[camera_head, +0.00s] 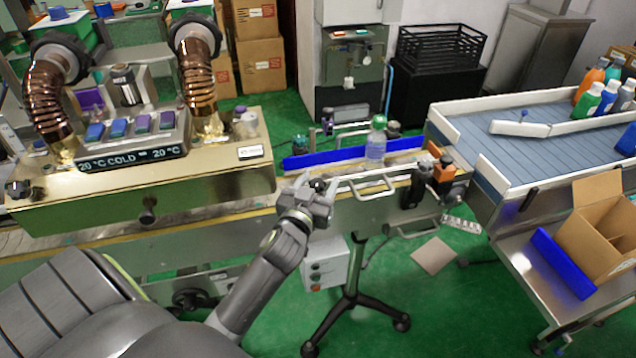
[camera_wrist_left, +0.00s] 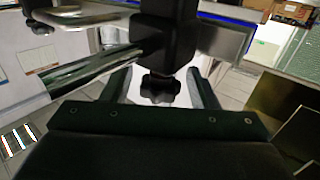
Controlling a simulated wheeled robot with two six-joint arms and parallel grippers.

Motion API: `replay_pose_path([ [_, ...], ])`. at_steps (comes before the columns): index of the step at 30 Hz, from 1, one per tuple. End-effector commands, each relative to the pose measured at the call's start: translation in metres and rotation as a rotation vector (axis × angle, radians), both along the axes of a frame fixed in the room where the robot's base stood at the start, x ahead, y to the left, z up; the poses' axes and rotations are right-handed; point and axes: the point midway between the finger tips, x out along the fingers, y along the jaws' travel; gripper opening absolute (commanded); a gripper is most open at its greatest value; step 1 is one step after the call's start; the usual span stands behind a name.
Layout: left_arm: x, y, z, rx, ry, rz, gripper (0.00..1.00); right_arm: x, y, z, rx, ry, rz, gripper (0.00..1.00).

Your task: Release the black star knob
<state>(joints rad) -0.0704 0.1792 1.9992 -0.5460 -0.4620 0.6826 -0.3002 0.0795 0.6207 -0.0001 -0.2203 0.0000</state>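The black star knob (camera_wrist_left: 160,88) sits under a black block (camera_wrist_left: 168,35) in the left wrist view. My left gripper (camera_wrist_left: 160,85) is open, with one finger on each side of the knob and visible gaps between. In the head view my left gripper (camera_head: 322,188) is at the front edge of the conveyor, left of a chrome guide-rail handle. I cannot make out the star knob there; the gripper seems to cover it. My right gripper is in neither view.
A chrome rod (camera_wrist_left: 95,72) runs beside the knob. A clear bottle with a green cap (camera_head: 376,140) stands on the conveyor near a blue guide rail (camera_head: 340,156). An orange and black sensor block (camera_head: 442,166) is to the right. A stand leg (camera_head: 350,290) is below.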

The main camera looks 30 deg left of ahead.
Motion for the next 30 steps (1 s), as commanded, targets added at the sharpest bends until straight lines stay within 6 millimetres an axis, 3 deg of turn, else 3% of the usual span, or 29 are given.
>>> replay_pose_path([
  [1,0.000,0.000,0.000,0.000,0.000,0.000,0.47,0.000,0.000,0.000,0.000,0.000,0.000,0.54],
  [10,0.000,0.000,0.000,0.000,0.000,0.000,0.10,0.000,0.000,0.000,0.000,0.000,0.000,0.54],
  [14,0.000,-0.001,-0.002,0.000,-0.001,0.014,0.10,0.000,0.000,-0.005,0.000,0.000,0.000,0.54],
  [30,0.001,0.000,-0.004,-0.001,-0.003,0.361,0.10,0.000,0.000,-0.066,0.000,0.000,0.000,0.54],
])
